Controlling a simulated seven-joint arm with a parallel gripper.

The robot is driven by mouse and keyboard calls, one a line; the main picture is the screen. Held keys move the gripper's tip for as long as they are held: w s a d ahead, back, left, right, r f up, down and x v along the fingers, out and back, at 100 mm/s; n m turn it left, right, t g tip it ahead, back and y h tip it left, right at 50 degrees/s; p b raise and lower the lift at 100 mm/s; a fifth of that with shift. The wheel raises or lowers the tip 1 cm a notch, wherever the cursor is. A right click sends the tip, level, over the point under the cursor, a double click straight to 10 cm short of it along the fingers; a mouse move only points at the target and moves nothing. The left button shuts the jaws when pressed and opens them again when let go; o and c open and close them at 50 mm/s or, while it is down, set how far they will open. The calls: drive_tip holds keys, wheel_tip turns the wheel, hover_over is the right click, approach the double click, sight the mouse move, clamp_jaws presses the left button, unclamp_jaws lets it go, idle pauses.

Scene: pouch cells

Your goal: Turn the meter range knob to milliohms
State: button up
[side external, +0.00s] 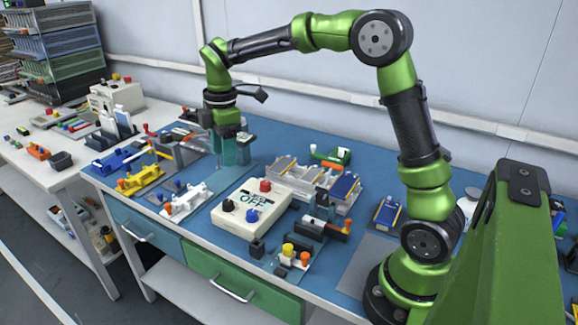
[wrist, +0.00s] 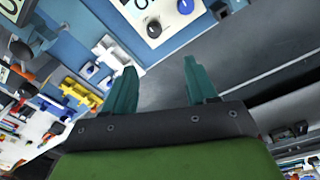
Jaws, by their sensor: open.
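The meter (side external: 247,222) is a cream box on the blue bench top, with a display that reads OFF. A red knob or button (side external: 265,185) sits at its back edge. Two dark blue or black knobs, one at left (side external: 228,205) and one at right (side external: 252,215), sit on its front part; I cannot tell which sets the range. In the wrist view, part of the meter (wrist: 170,12) shows at the top, with a dark knob (wrist: 153,28) and a blue knob (wrist: 185,6). My gripper (side external: 236,158) is open and empty, with teal fingers pointing down behind and left of the meter, apart from it.
White (side external: 186,203) and yellow (side external: 140,180) fixtures stand left of the meter. A metal tray rack (side external: 300,180) stands behind it to the right. A block with yellow and orange knobs (side external: 293,258) is close at its front right. Bare blue bench lies between gripper and meter.

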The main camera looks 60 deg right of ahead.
sight(228, 201)
drive_tip(key=f+n, duration=0.2)
drive_tip(key=f, duration=0.3)
drive_tip(key=w+f+n, duration=0.1)
drive_tip(key=f+n, duration=0.1)
drive_tip(key=f, duration=0.3)
drive_tip(key=f+n, duration=0.3)
drive_tip(key=f, duration=0.2)
drive_tip(key=shift+w+d+g, duration=0.3)
drive_tip(key=shift+w+d, duration=0.05)
drive_tip(key=shift+d, duration=0.05)
drive_tip(key=c, duration=1.1)
drive_tip(key=shift+o, duration=0.2)
